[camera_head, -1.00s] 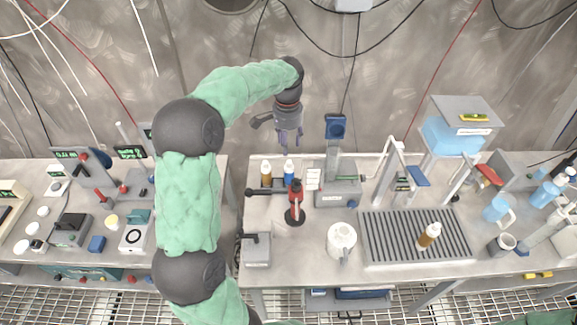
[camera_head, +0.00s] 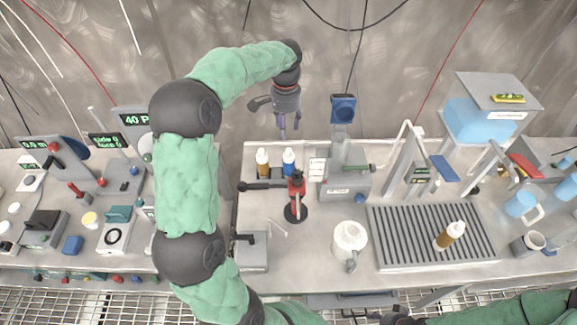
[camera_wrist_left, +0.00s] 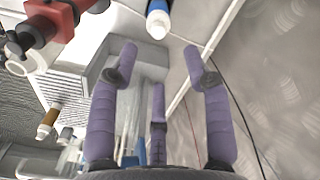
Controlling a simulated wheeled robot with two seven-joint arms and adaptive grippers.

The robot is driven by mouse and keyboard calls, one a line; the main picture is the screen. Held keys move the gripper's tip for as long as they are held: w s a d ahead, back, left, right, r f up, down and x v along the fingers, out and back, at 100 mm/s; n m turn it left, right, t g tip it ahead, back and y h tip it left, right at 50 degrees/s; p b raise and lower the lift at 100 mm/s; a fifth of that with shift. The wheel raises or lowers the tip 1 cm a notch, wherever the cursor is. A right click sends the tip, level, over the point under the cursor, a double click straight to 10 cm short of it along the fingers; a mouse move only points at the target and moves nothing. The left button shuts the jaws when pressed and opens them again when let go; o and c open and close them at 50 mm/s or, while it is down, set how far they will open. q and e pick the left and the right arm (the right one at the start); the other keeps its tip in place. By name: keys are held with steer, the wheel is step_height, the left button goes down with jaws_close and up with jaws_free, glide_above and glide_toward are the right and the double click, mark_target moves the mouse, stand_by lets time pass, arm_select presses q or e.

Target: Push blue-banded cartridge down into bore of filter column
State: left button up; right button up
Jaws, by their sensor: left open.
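A small white bottle-like piece with a blue band (camera_head: 289,158), apparently the blue-banded cartridge, stands at the back of the bench. Its end also shows at the top of the left wrist view (camera_wrist_left: 158,20). My left gripper (camera_head: 289,129) is above and behind it, open and empty, with its purple fingers (camera_wrist_left: 160,70) spread and apart from it. A red-bodied fitting on a round black base (camera_head: 297,184) stands just in front; I cannot tell whether it is the filter column, and no bore is visible. My right gripper is out of view.
An amber bottle (camera_head: 262,161) stands close left of the blue-banded piece. A grey device (camera_head: 346,186) is to the right. A white jug (camera_head: 349,240) and a ribbed drain tray (camera_head: 390,252) with another amber bottle (camera_head: 450,235) are nearer. The wall is close behind.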

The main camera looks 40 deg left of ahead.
arm_select(q)
steer(key=b, duration=0.1)
glide_above(289, 149)
steer(key=f, duration=0.5)
steer(key=shift+s+a+f, duration=0.1)
steer(key=shift+s+a, duration=0.15)
steer(key=shift+s, duration=0.15)
steer(key=shift+w+d+f+b, duration=0.15)
steer(key=shift+f+b, duration=0.45)
steer(key=shift+f, duration=0.7)
steer(key=shift+w+d+f+b, duration=0.1)
steer(key=shift+f+b, duration=0.45)
steer(key=shift+f, duration=0.75)
steer(key=shift+r, duration=0.1)
jaws_close()
